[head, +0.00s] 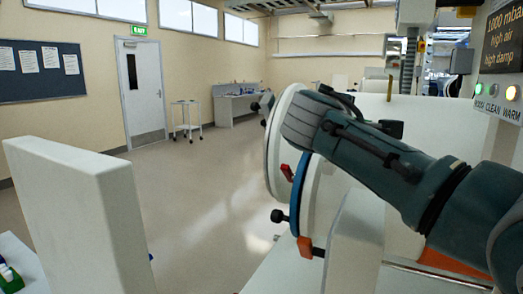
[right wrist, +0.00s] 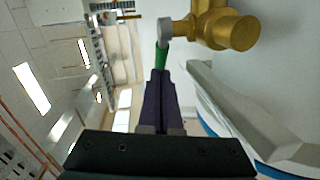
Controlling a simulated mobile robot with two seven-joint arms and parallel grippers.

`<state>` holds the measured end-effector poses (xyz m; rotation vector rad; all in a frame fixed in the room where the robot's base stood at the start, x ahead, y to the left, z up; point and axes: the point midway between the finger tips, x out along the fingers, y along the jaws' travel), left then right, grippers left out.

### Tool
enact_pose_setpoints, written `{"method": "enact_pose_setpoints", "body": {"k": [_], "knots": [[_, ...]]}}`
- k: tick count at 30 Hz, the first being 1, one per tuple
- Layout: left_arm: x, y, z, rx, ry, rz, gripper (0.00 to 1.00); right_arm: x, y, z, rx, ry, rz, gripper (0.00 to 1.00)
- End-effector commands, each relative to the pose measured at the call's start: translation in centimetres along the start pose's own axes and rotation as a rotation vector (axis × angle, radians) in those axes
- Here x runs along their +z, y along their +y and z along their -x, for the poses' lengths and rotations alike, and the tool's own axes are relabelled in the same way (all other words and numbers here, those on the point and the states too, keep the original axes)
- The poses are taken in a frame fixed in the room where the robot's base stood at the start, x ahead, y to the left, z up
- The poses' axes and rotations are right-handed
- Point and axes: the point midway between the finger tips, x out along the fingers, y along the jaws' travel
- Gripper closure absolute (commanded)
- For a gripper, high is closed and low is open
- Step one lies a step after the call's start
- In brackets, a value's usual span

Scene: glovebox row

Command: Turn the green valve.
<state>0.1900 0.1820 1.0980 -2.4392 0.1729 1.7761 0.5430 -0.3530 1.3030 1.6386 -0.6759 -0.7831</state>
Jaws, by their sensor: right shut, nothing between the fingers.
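The green valve handle (right wrist: 161,58) shows in the right wrist view as a short green bar under a grey round cap (right wrist: 165,28). A brass valve body (right wrist: 225,28) lies to the right of the cap. My right gripper (right wrist: 160,73) is shut and empty, its dark fingers pointing at the green handle. The fingertips are at the handle's lower end; I cannot tell whether they touch it. In the head view my right arm reaches in from the right, and neither the green valve nor the right fingertips can be made out. My left gripper is not in view.
In the head view, a white round door (head: 273,150) and a blue-rimmed disc (head: 297,195) with a black knob (head: 278,216) stand beside my right arm. A display (head: 500,38) reads 1000 mbar. A white panel (head: 80,215) stands at the left. The floor beyond is largely clear.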

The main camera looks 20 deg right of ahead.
Motion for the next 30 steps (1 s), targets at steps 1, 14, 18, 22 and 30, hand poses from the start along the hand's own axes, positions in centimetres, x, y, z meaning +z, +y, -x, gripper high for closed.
{"method": "enact_pose_setpoints", "body": {"k": [1,14,18,22,30], "knots": [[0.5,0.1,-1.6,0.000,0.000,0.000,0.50,0.0,-0.7,-0.3,0.004,-0.036,-0.008,1.00],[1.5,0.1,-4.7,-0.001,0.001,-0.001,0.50,0.7,0.2,-2.2,0.015,-0.100,-0.016,1.00],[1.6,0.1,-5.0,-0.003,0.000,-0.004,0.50,1.0,0.5,-2.7,0.015,-0.099,-0.015,1.00],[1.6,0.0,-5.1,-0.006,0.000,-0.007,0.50,1.3,0.7,-3.1,0.015,-0.099,-0.015,1.00],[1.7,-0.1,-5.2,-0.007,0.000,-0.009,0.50,1.7,0.8,-3.6,0.014,-0.098,-0.015,1.00]]}}
